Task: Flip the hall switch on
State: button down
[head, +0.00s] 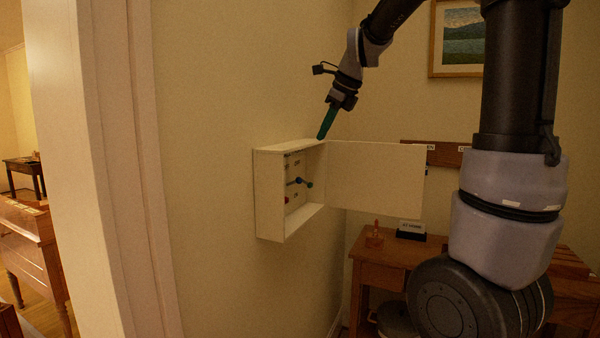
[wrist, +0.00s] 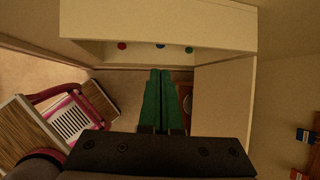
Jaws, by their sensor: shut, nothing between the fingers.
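A white switch box (head: 290,150) hangs on the wall with its door (head: 375,180) swung open to the right. Inside are a red knob (head: 287,201), a blue knob (head: 298,181) and a teal knob (head: 309,184). The red one sits lower than the other two. I cannot read which is the hall switch. My gripper (head: 321,136), with green fingers, is shut and empty, pointing down just above the box near the door hinge. In the wrist view its fingers (wrist: 160,72) are together, apart from the red (wrist: 122,46), blue (wrist: 160,46) and teal (wrist: 189,49) knobs.
A wooden desk (head: 385,250) with a small sign (head: 411,229) stands below and behind the open door. A framed picture (head: 458,38) hangs on the back wall. A white door frame (head: 90,120) is at left. The open door stands close to my gripper's right.

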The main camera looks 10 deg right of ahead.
jog(key=shift+w+a, duration=0.1)
jog(key=shift+f, duration=0.1)
send_near(295, 182)
jog(key=x, duration=0.2)
jog(key=d+x, duration=0.1)
jog(key=x, duration=0.2)
jog(key=shift+f, duration=0.1)
jog(key=shift+d+f, duration=0.15)
dwell(0.6)
